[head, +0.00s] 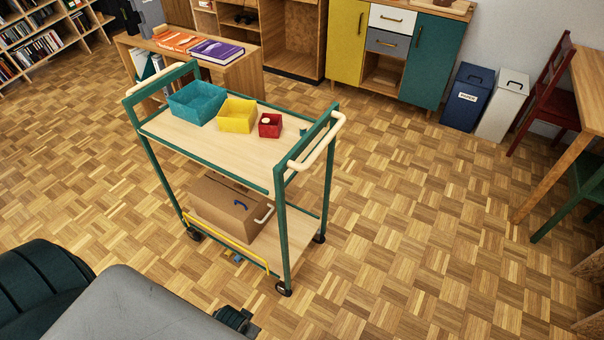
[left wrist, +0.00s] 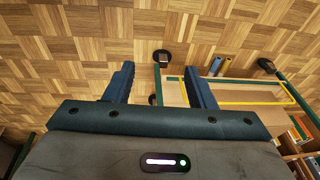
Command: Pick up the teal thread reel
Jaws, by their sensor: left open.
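I cannot make out the teal thread reel for certain. A small teal bit (head: 277,131) shows on the cart's top shelf beside the red box (head: 270,125), too small to identify. A teal box (head: 197,102) and a yellow box (head: 237,115) stand to its left; the red box holds a small pale thing. My left gripper (head: 236,320) is low at the bottom of the head view, in front of the cart. In the left wrist view its two fingers (left wrist: 159,68) are apart with nothing between them, above the floor. My right gripper is not in view.
The green-framed cart (head: 200,138) stands on parquet, with a brown cardboard box (head: 228,205) on its lower shelf and a yellow rail along the front. Behind are a wooden bench (head: 245,72) with books and cabinets.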

